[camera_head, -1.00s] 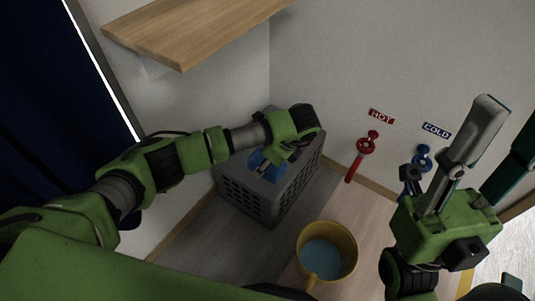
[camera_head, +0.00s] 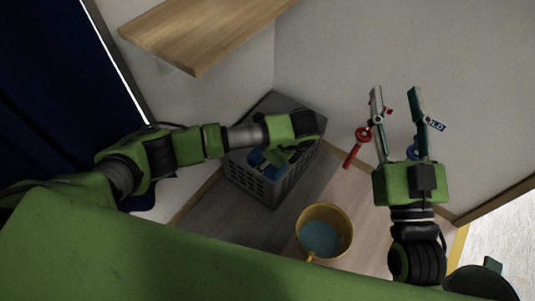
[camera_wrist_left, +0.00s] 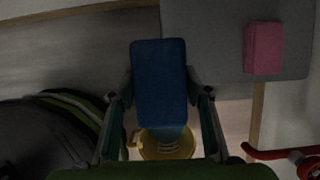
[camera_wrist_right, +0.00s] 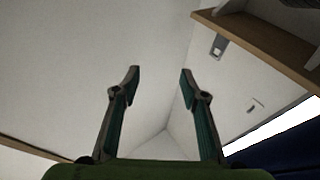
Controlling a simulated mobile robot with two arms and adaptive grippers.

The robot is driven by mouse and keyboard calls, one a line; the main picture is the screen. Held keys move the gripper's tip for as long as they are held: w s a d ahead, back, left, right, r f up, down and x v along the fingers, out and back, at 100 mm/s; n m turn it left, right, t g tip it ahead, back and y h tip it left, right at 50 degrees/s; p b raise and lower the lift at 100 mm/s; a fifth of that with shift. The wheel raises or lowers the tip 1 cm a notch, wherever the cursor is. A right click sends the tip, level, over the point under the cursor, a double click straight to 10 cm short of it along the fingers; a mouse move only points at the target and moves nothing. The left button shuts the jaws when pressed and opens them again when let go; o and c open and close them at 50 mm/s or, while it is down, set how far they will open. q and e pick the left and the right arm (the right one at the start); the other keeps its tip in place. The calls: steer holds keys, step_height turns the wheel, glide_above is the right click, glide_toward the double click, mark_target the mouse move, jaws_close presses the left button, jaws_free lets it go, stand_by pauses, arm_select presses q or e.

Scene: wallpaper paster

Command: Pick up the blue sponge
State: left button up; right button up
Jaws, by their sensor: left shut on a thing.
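The blue sponge (camera_wrist_left: 158,85) is between the fingers of my left gripper (camera_wrist_left: 160,98), which is shut on it. In the head view, the sponge (camera_head: 258,161) shows partly under my left gripper (camera_head: 272,158), at the grey crate (camera_head: 262,188). I cannot tell how high it is over the crate's floor. My right gripper (camera_head: 396,96) is raised at the right, fingers spread and empty.
A yellow bucket (camera_head: 341,249) with blue contents stands on the floor. A pink block (camera_wrist_left: 264,48) lies on a grey surface. A wooden shelf (camera_head: 195,35) juts out above my left arm.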

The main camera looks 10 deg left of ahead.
arm_select(q)
steer(key=shift+s+r+p, duration=0.3)
steer(key=shift+s+p, duration=0.2)
steer(key=shift+s+r+p, duration=0.25)
steer(key=shift+s+p, duration=0.2)
steer(key=shift+s, duration=0.05)
steer(key=shift+s+d+r+p, duration=0.1)
steer(key=shift+s+r+p, duration=0.2)
steer(key=shift+s+p, duration=0.5)
steer(key=shift+s, duration=0.15)
arm_select(e)
steer(key=s+d+f+g+h, duration=0.1)
steer(key=s+d+f+g, duration=0.1)
steer(key=f+g, duration=0.3)
steer(key=s+d+f+g+h, duration=0.2)
steer(key=f+g, duration=0.3)
steer(key=f, duration=0.9)
steer(key=shift+s+g, duration=0.3)
steer(key=shift+s, duration=0.2)
steer(key=shift+a, duration=0.1)
arm_select(q)
steer(key=o, duration=0.4)
steer(key=c, duration=0.5)
